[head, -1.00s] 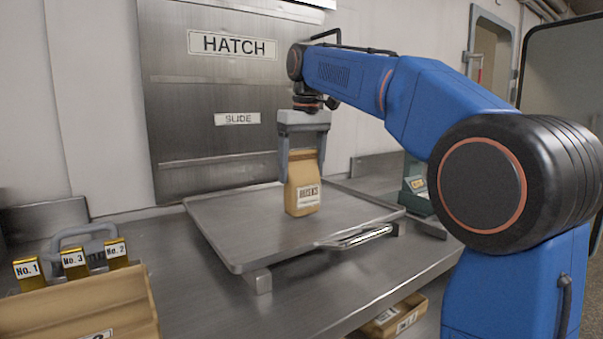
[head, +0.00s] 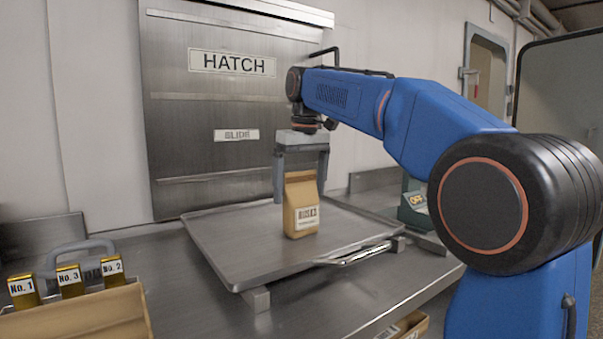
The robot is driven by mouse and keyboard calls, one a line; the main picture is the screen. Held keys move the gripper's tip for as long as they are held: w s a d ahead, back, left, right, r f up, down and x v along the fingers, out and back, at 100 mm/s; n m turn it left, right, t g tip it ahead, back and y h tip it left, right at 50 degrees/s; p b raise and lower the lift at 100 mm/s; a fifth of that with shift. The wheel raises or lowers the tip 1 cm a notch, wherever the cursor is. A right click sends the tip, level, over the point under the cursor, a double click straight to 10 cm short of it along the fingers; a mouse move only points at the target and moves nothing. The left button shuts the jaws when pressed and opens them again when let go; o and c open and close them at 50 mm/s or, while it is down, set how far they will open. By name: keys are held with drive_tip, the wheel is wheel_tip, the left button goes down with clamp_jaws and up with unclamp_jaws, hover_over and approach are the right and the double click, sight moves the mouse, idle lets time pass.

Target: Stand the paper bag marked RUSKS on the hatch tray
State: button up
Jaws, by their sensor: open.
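The brown paper bag (head: 300,212) with a white label stands upright on the hatch tray (head: 232,247). Its label is blurred now but reads like RUSKS. The tray is a grey metal sheet on low feet in front of the closed HATCH panel. My gripper (head: 300,190) points down over the bag. Its two fingers are apart, one on each side of the bag's upper part, with a gap visible at the left finger. The right finger stands close to the bag's right edge.
A box (head: 85,318) with tins marked No. 1, No. 3 and No. 2 stands at the front left. A green box (head: 414,209) sits right of the tray. Another carton (head: 408,326) shows below the counter edge. Bare tray lies around the bag.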

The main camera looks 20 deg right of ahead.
sight(304, 192)
wheel_tip(304, 192, up, 12)
drive_tip(key=s, duration=0.1)
drive_tip(key=shift+s+d, duration=0.2)
drive_tip(key=shift+d, duration=0.05)
drive_tip(key=shift+f, duration=0.1)
